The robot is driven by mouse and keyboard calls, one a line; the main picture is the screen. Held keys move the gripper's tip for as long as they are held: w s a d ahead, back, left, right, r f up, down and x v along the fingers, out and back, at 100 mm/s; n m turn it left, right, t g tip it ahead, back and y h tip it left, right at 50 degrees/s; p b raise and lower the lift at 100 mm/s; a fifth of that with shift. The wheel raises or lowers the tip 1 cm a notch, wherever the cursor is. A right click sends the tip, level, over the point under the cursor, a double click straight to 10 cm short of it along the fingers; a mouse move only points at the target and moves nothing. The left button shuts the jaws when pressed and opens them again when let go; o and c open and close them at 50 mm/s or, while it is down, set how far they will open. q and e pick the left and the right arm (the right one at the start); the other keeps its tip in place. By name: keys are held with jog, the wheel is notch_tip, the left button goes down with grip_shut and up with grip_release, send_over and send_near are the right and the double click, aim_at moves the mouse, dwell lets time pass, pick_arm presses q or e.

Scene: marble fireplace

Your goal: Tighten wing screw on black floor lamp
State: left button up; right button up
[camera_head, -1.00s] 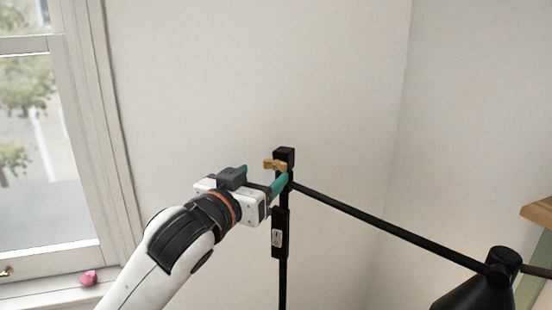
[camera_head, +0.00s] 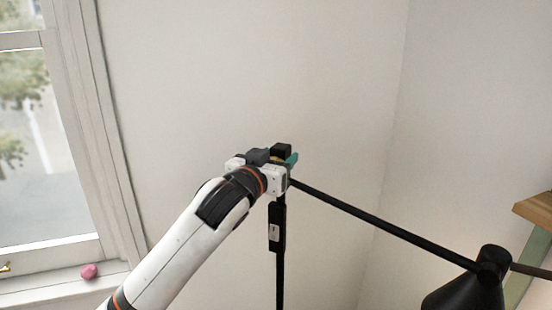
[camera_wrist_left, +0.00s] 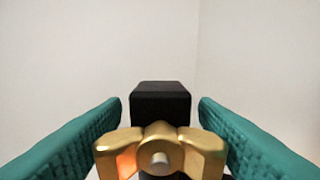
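The black floor lamp (camera_head: 281,270) stands in front of the wall, with its arm running down to the right to a black shade (camera_head: 468,292). The brass wing screw (camera_wrist_left: 160,152) shows large in the left wrist view, in front of the black block (camera_wrist_left: 161,98) at the lamp's top. In the head view it is almost hidden by my gripper. My left gripper (camera_wrist_left: 160,125) is open, its teal fingers one on each side of the wing screw. Gaps show between the upper finger parts and the block; contact with the wings is unclear. My right gripper is in neither view.
A window with a white frame (camera_head: 110,150) and sill is at the left, with a small pink object (camera_head: 89,271) on the sill. A wooden shelf edge (camera_head: 535,208) is at the far right. Bare wall is behind the lamp.

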pick_arm(q)
jog(key=c, duration=0.6)
jog(key=shift+o, duration=0.2)
jog(key=shift+r+m+p, duration=0.15)
jog(key=shift+m+p, duration=0.55)
jog(key=shift+m, duration=0.7)
jog(key=o, duration=1)
jog(key=shift+c, duration=0.2)
jog(key=shift+s+f, duration=0.15)
jog(key=shift+f, duration=0.05)
